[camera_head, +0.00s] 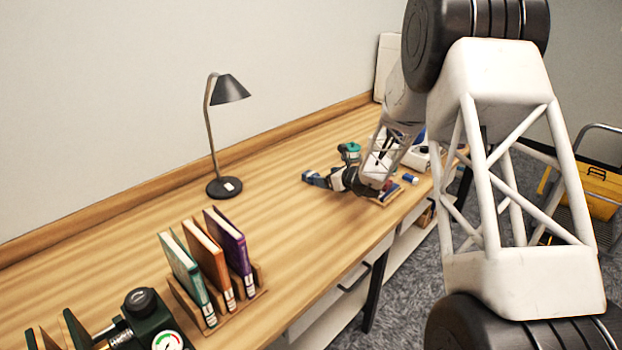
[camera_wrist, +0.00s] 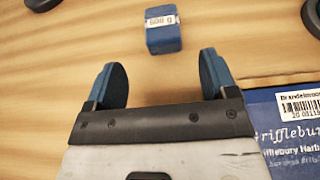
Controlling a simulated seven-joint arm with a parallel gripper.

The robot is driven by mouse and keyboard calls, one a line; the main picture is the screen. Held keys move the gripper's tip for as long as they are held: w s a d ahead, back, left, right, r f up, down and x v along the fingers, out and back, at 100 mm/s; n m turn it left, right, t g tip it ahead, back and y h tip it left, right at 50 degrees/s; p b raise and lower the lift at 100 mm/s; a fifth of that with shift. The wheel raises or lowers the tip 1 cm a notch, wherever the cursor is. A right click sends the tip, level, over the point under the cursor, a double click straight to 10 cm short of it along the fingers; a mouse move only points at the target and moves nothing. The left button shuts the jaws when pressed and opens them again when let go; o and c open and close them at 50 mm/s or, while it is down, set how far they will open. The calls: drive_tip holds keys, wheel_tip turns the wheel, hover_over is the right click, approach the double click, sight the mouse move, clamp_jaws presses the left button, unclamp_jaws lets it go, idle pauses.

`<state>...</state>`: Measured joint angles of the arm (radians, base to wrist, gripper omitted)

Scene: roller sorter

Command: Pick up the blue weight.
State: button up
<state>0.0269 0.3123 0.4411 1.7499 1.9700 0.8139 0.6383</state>
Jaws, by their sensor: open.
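The blue weight (camera_wrist: 163,37) is a small blue block with a white label that reads in grams. In the wrist view it lies on the wooden table top, just beyond the fingertips and roughly centred between them. My gripper (camera_wrist: 163,78) is open, with its two blue fingers apart and only bare wood between them. The weight is not between the fingers. In the head view my gripper (camera_head: 316,180) is low over the far part of the table. I cannot pick out the weight from the blue fingers there.
A dark blue book (camera_wrist: 285,130) lies close to the right of my gripper. A black lamp (camera_head: 224,187) and a rack of books (camera_head: 208,258) stand on the table.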

sight(314, 175)
drive_tip(key=shift+a, duration=0.1)
drive_tip(key=shift+x, duration=1.25)
drive_tip(key=shift+w, duration=0.15)
drive_tip(key=shift+x, duration=2.5)
drive_tip(key=shift+c, duration=0.4)
drive_tip(key=shift+w+r, duration=0.1)
drive_tip(key=c, duration=1.2)
drive_tip(key=shift+c, duration=0.2)
drive_tip(key=shift+r, duration=0.15)
